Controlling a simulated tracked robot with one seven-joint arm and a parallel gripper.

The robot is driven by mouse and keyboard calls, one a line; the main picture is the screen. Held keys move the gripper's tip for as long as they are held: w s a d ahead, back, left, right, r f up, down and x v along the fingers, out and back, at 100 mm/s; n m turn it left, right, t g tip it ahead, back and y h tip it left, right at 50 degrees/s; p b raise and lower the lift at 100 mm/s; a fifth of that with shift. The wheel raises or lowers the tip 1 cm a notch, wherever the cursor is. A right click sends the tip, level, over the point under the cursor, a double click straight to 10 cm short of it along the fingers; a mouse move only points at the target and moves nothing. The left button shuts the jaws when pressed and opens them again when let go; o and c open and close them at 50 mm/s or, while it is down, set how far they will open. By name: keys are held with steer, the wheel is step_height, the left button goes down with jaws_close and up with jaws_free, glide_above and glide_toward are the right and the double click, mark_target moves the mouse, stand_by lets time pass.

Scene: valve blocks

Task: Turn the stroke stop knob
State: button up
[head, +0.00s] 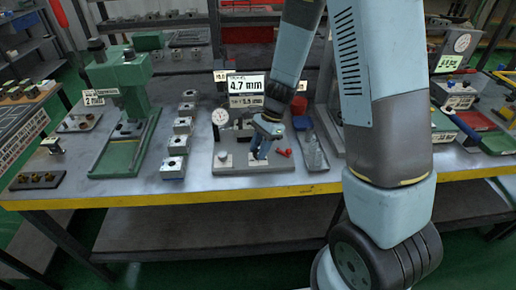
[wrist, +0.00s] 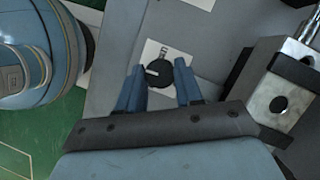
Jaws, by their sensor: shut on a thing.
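The stroke stop knob (wrist: 160,74) is a round black knob with a pale mark on its face, in the wrist view. It sits on a white label on a grey plate (wrist: 205,45). My gripper (wrist: 159,68) has its two blue fingers on either side of the knob, shut on it. In the head view my gripper (head: 262,151) points down at the fixture (head: 230,165) on the bench, and the knob is hidden behind it. A sign (head: 246,85) above reads 4.7 mm.
A dial gauge (head: 219,117) stands just left of my gripper. A metal block with a dark hole (wrist: 283,103) is at right in the wrist view. A green press (head: 125,85) and a row of metal blocks (head: 174,167) stand left.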

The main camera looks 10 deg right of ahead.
steer(key=n, duration=0.3)
steer(key=n+g+h, duration=0.1)
steer(key=shift+w+n, duration=0.3)
steer(key=n+h, duration=0.1)
steer(key=n, duration=0.1)
steer(key=n+g, duration=0.1)
steer(key=n, duration=0.1)
steer(key=shift+a+h, duration=0.2)
steer(key=shift+h, duration=0.2)
steer(key=n+h, duration=0.1)
steer(key=n, duration=0.4)
steer(key=shift+a+h, duration=0.15)
steer(key=shift+h, duration=0.25)
steer(key=n+h, duration=0.1)
steer(key=n, duration=0.3)
steer(key=shift+a, duration=0.1)
steer(key=shift+n+h, duration=0.3)
steer(key=o, duration=1)
steer(key=shift+s, duration=0.1)
steer(key=shift+o, duration=0.2)
